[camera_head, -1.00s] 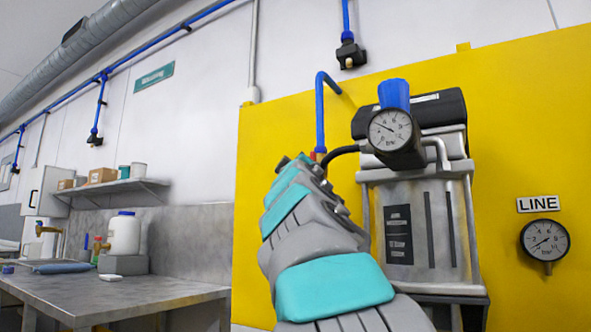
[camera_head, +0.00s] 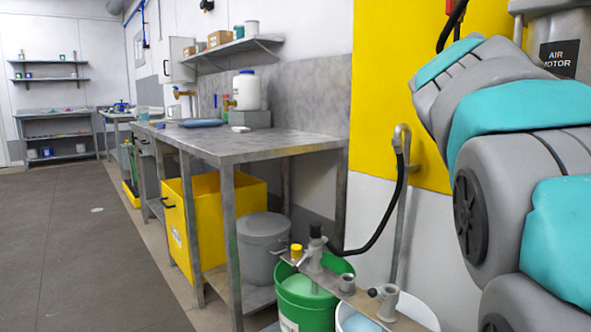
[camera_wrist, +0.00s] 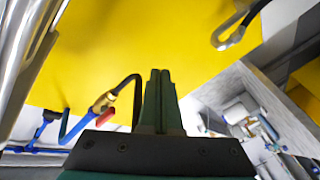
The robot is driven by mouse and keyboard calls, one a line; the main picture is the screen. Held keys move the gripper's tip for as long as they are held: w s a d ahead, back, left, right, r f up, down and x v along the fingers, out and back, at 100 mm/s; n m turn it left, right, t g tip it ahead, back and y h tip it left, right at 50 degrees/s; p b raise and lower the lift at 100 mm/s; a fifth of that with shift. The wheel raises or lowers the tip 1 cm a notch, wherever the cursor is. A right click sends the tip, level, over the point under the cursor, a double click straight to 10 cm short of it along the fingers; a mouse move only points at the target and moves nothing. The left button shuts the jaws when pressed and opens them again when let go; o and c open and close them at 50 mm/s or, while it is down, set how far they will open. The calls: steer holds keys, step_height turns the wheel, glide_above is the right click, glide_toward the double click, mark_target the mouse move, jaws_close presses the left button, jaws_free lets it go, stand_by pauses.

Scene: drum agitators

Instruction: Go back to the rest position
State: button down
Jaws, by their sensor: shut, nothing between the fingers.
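My gripper (camera_wrist: 159,85) shows in the wrist view with its two dark green fingers side by side, shut and empty. It points at the yellow wall panel (camera_wrist: 200,45) and I see no contact. In the head view my grey and teal arm fills the right side, and the gripper itself is out of that frame. A valve with a brass body and red handle (camera_wrist: 104,110) is on a blue pipe to the left of the fingers in the wrist view.
The air motor (camera_head: 560,55) is behind my arm. Below stand a green drum (camera_head: 305,300) and a white drum (camera_head: 410,312), with a metal bar (camera_head: 350,292) across them. A steel workbench (camera_head: 230,147) stands left. The grey floor (camera_head: 70,240) at far left is clear.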

steer(key=s+a+f+m+g+y, duration=0.1)
steer(key=s+f+g, duration=0.3)
steer(key=f, duration=0.7)
steer(key=s+a+f+m+g+y, duration=0.15)
steer(key=s+f, duration=0.35)
steer(key=f, duration=0.6)
steer(key=s+a+f+g+y, duration=0.25)
steer(key=s+f, duration=0.25)
steer(key=f, duration=0.6)
steer(key=s+a+f+g+y, duration=0.2)
steer(key=s+a+f+g, duration=0.2)
steer(key=s+f, duration=0.5)
steer(key=s+a+f+g+y, duration=0.1)
steer(key=s+a+f+g, duration=0.4)
steer(key=s+f, duration=0.5)
steer(key=s+a, duration=0.2)
steer(key=s, duration=0.6)
steer(key=shift+f+g+y+p, duration=0.25)
steer(key=shift+g+y+p, duration=0.05)
steer(key=shift+y+p, duration=0.1)
steer(key=shift+a, duration=0.1)
